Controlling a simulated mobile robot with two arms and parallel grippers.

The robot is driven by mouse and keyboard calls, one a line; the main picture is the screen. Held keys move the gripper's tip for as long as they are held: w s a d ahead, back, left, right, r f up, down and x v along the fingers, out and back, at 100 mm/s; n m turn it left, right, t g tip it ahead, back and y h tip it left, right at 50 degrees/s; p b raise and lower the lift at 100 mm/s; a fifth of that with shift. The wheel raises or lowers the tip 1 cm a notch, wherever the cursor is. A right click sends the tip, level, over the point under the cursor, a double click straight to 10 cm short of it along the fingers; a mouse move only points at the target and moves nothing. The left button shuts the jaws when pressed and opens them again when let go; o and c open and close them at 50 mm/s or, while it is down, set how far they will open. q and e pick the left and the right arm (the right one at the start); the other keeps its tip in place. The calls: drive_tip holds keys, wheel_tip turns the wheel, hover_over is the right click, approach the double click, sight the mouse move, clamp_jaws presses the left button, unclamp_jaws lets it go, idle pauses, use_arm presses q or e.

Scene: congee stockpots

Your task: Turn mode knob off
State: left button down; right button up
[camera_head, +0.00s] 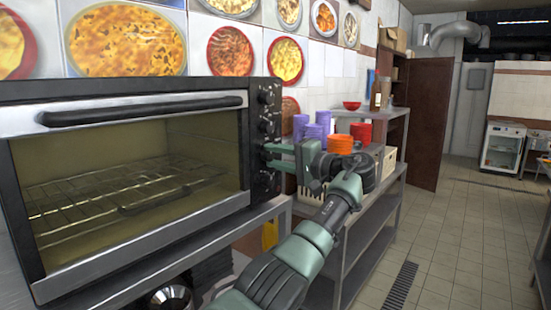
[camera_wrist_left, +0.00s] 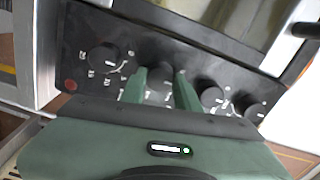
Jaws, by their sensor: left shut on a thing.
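A toaster oven (camera_head: 120,112) stands at the left, with a black control panel (camera_head: 262,112) carrying a column of dark knobs on its right side. My left gripper (camera_head: 272,156) reaches the panel from the right. In the left wrist view its green fingers (camera_wrist_left: 159,92) are closed around one black knob (camera_wrist_left: 157,74), the third from the top. Another knob (camera_wrist_left: 103,57) is on one side of it, and two knobs (camera_wrist_left: 210,95) are on the other. The panel marks are too small to read, so the mode knob's label and setting cannot be told. My right gripper is not in view.
The oven's glass door is shut, with its handle (camera_head: 145,110) across the top and a wire rack inside. Tiled floor (camera_head: 440,260) is clear at the right.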

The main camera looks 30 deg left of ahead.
use_arm(q)
drive_tip(key=c, duration=1)
unclamp_jaws()
drive_tip(key=shift+c, duration=0.2)
drive_tip(key=shift+d+f, duration=0.1)
drive_tip(key=shift+d, duration=0.4)
drive_tip(key=d+b, duration=0.2)
drive_tip(key=d, duration=0.4)
drive_tip(key=shift+s+d, duration=0.3)
drive_tip(key=shift+d, duration=0.1)
